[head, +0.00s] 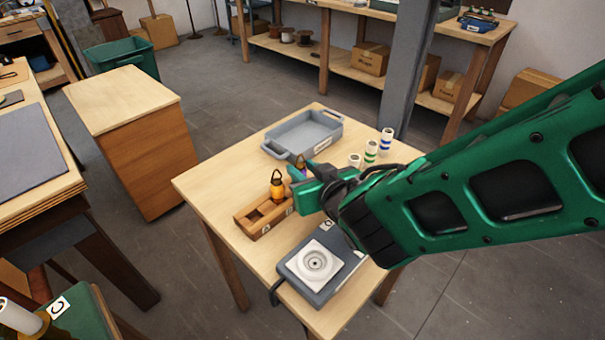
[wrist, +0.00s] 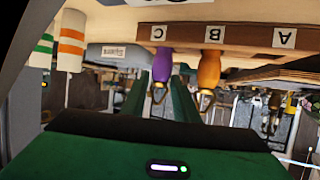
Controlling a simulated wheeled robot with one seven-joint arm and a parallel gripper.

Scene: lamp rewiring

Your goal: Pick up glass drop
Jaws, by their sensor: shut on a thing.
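A purple glass drop (head: 298,173) with a dark wire hook stands at the far end of a wooden rack (head: 245,216). My gripper (head: 312,180) is at this drop and shut on it, hiding much of it in the head view. The upside-down wrist view shows the purple drop (wrist: 176,62) at the rack's slot marked C, with green fingers (wrist: 162,90) at its hook end. An orange glass drop (head: 277,190) stands upright beside it, at slot B in the wrist view (wrist: 208,70). Slot A shows no drop.
A grey tray (head: 318,135) lies behind the rack. White cylinders with coloured bands (head: 370,151) stand right of the tray. A grey device with a white round-socketed top (head: 318,262) sits in front. A grey post (head: 405,75) rises behind the table.

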